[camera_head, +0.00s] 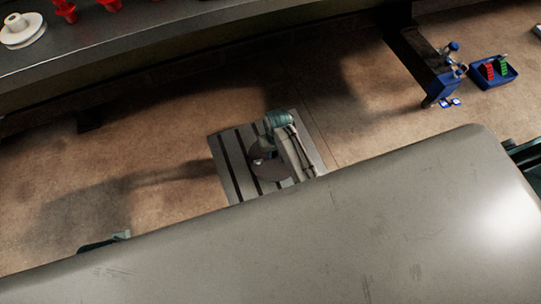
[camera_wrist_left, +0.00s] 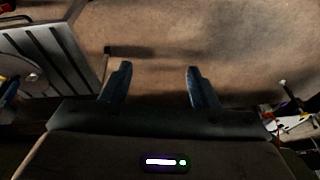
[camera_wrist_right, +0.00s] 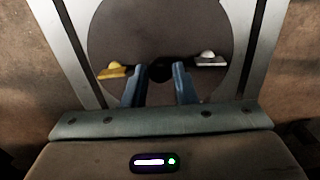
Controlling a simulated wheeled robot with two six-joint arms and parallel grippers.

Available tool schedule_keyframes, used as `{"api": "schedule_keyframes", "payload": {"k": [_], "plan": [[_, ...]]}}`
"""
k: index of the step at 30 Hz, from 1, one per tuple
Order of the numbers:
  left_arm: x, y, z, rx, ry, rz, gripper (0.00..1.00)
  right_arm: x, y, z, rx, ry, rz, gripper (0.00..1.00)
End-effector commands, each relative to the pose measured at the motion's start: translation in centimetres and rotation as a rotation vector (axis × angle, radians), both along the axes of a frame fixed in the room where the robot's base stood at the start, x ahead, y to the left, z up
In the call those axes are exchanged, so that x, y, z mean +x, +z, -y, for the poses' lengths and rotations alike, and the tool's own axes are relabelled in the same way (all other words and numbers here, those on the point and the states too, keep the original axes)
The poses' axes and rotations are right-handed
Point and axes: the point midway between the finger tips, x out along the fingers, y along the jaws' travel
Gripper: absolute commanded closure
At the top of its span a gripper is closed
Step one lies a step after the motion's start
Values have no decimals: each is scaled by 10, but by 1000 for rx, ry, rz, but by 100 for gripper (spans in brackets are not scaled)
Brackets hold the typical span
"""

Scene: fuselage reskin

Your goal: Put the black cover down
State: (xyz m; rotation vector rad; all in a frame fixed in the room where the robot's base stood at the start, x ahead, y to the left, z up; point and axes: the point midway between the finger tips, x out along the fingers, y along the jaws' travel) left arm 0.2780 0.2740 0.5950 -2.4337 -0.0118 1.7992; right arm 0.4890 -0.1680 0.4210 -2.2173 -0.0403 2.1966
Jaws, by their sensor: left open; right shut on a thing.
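The black cover is a dark round disc (camera_wrist_right: 125,35) with a black knob (camera_wrist_right: 160,70) at its middle. My right gripper (camera_wrist_right: 160,82) is shut on the knob, with a finger on each side. In the head view the cover (camera_head: 270,170) is over a grey slotted plate (camera_head: 235,178), below the right gripper (camera_head: 266,150). I cannot tell whether the cover touches the plate. My left gripper (camera_wrist_left: 158,82) is open and empty over bare brown floor. The slotted plate also shows at the left of the left wrist view (camera_wrist_left: 75,62).
A yellow piece (camera_wrist_right: 112,71) and a white piece (camera_wrist_right: 211,62) flank the knob. A smooth grey surface (camera_head: 330,245) fills the head view's foreground. A dark bench (camera_head: 180,38) runs along the back. A blue bin (camera_head: 492,72) is at right.

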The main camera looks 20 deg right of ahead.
Motion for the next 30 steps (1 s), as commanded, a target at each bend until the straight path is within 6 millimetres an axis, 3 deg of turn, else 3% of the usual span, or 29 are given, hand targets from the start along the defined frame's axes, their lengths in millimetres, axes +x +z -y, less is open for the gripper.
{"api": "schedule_keyframes", "payload": {"k": [4, 9, 18, 19, 21, 30], "plan": [[-1, 1, 0, 0, 0, -1, 45, 4, -1, -18, 4, 1, 0, 100], [-7, 24, 3, 0, -6, 25, 45, 3, -31, -14, 0, -1, -1, 100], [-8, 29, 3, -2, -7, 28, 45, 3, -36, -14, 1, -1, 0, 100], [-8, 29, 3, -2, -7, 28, 45, 2, -37, -14, 1, -1, -1, 70], [-8, 29, 3, -2, -7, 28, 45, 2, -37, -14, 1, -1, -1, 56], [-8, 29, 3, -2, -7, 28, 45, 3, -36, -14, 1, -1, -1, 53]]}}
